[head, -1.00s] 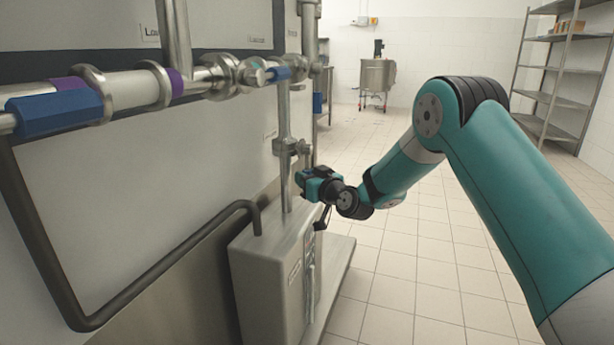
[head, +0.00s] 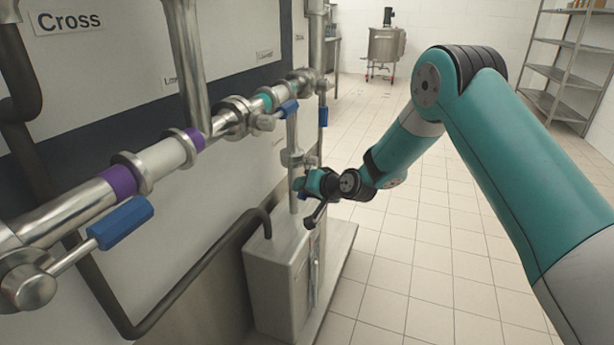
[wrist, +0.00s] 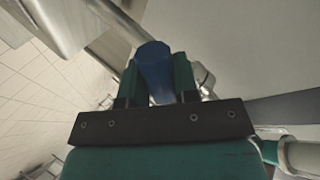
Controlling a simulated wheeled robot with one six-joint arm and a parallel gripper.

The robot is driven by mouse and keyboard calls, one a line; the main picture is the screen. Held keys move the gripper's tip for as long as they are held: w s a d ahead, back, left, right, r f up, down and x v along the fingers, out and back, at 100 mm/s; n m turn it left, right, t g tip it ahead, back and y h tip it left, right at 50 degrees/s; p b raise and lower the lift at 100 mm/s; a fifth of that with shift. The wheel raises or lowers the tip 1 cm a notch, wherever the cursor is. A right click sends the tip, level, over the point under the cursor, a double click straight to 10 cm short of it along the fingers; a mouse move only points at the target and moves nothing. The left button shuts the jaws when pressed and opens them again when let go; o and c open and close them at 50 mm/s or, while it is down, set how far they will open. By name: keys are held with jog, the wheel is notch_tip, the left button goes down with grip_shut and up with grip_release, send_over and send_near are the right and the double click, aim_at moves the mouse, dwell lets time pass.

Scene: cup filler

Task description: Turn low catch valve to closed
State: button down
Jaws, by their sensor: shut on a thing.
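A blue valve handle (wrist: 155,72) sits between the two teal fingers of my gripper (wrist: 156,64) in the wrist view, and the gripper is shut on it. In the head view my gripper (head: 303,184) is beside the vertical steel pipe (head: 293,190), just below a valve fitting (head: 292,158) above the steel box. The held handle is mostly hidden by the gripper there. I cannot read a label for this valve, nor tell its exact angle from these frames.
A horizontal pipe line with purple bands carries a near blue handle (head: 122,222) and a farther blue handle (head: 289,108). A dark bent hose (head: 190,290) runs to the steel box (head: 272,290). The tiled floor (head: 400,260) to the right is clear.

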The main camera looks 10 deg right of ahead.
jog(key=r+m+g+p, duration=0.1)
jog(key=r+y+p, duration=0.1)
jog(key=p, duration=0.1)
jog(key=s+r+m+g+p, duration=0.1)
jog(key=shift+a+r+m+g, duration=0.1)
jog(key=shift+a+m+g, duration=0.2)
jog(key=shift+a, duration=0.05)
jog(key=shift+s+a+r+m+g+y+p, duration=0.15)
jog(key=shift+r+m+g+y+p, duration=0.65)
jog(key=shift+p, duration=0.65)
jog(key=shift+r, duration=0.1)
jog(key=c, duration=0.9)
grip_release()
jog(key=shift+o, duration=0.2)
jog(key=v, duration=1.7)
jog(key=shift+d+r, duration=0.2)
